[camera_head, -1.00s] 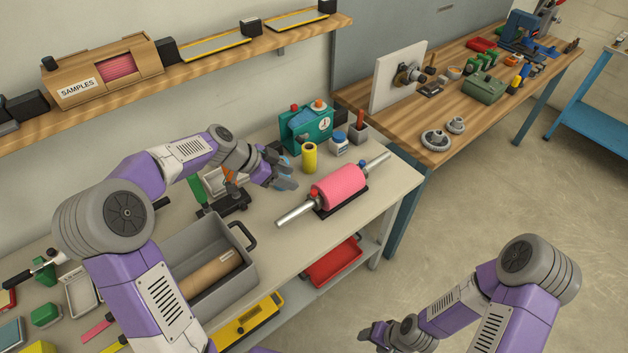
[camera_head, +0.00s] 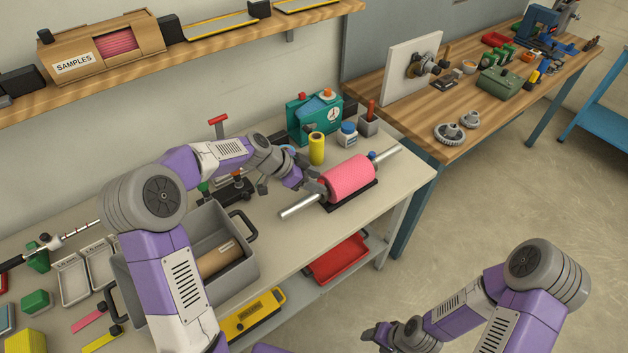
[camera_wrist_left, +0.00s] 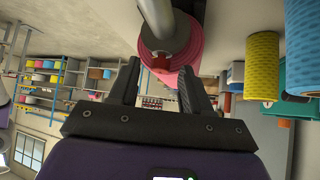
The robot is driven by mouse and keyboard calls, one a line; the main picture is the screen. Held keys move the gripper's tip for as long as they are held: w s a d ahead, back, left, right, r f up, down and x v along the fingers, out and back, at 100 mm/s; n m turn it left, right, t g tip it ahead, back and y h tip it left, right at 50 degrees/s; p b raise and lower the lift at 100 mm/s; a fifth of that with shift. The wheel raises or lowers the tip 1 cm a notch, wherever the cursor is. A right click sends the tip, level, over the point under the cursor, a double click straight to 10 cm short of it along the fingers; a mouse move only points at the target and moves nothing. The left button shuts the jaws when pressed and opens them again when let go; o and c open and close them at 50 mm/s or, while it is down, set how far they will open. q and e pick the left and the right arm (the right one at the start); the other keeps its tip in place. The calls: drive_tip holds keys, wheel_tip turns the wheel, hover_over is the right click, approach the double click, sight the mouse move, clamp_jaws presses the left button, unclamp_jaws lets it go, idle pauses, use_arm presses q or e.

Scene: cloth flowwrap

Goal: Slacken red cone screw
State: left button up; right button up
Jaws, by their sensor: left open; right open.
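The red cone screw (camera_wrist_left: 160,62) shows in the left wrist view, on the grey cone at the near end of the pink roll (camera_head: 350,177). My left gripper (camera_head: 313,184) is open at the left end of this roll. In the left wrist view its two fingers (camera_wrist_left: 157,72) stand either side of the screw's line; I cannot tell whether they touch it. The screw is hidden behind the gripper in the head view. The steel shaft (camera_head: 298,209) sticks out past the cone. A blue knob (camera_head: 372,156) sits at the right end. My right gripper (camera_head: 378,336) is open, low down, away from the bench.
A yellow spool (camera_head: 317,149), a teal box (camera_head: 303,119) and a blue-capped jar (camera_head: 348,134) stand behind the roll. A grey bin (camera_head: 245,272) holding a brown roll stands at the left. The bench front before the shaft is clear.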

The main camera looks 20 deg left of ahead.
use_arm(q)
clamp_jaws()
idle(0.3)
